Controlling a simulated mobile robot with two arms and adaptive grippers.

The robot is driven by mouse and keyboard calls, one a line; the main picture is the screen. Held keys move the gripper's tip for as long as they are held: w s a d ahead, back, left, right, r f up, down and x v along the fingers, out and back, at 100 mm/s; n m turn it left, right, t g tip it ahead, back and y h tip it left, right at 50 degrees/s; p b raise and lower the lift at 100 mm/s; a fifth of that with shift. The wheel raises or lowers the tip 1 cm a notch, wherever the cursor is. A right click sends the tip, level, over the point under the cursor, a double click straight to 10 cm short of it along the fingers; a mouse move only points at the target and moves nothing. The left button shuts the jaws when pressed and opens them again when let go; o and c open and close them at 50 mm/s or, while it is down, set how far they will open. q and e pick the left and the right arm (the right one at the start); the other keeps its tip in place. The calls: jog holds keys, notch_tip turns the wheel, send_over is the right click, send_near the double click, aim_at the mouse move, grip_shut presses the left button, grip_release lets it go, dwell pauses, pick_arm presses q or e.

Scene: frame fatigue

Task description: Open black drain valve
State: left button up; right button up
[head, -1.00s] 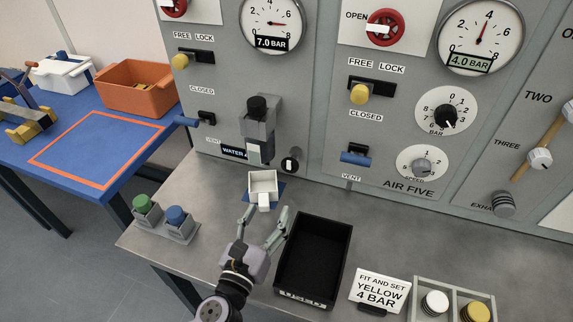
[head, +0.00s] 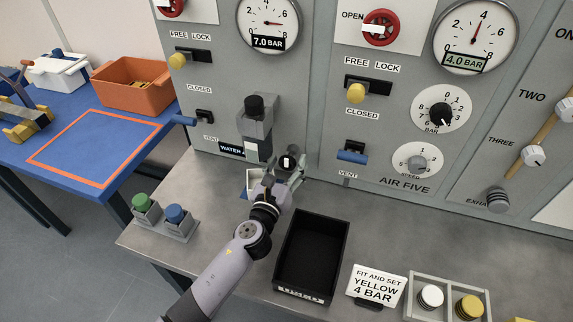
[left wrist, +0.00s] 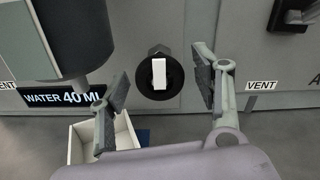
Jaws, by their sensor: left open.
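The black drain valve (left wrist: 160,74) is a round black knob with a white bar across it, low on the grey panel. In the left wrist view the white bar stands upright. In the head view the valve (head: 287,162) shows just beyond my left gripper. My left gripper (left wrist: 160,88) is open, with one finger on each side of the knob and a gap on both sides. No contact with the knob shows. My right gripper is not in view.
A white tray (left wrist: 84,143) sits below the valve, partly hidden by my gripper. The grey filter body (head: 256,128) hangs left of the valve. A black bin (head: 312,255) stands on the bench to the right. Green and blue knobs stand in a holder (head: 178,229) at left.

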pick_arm(q)
jog(key=c, duration=1.2)
jog(key=shift+o, duration=0.2)
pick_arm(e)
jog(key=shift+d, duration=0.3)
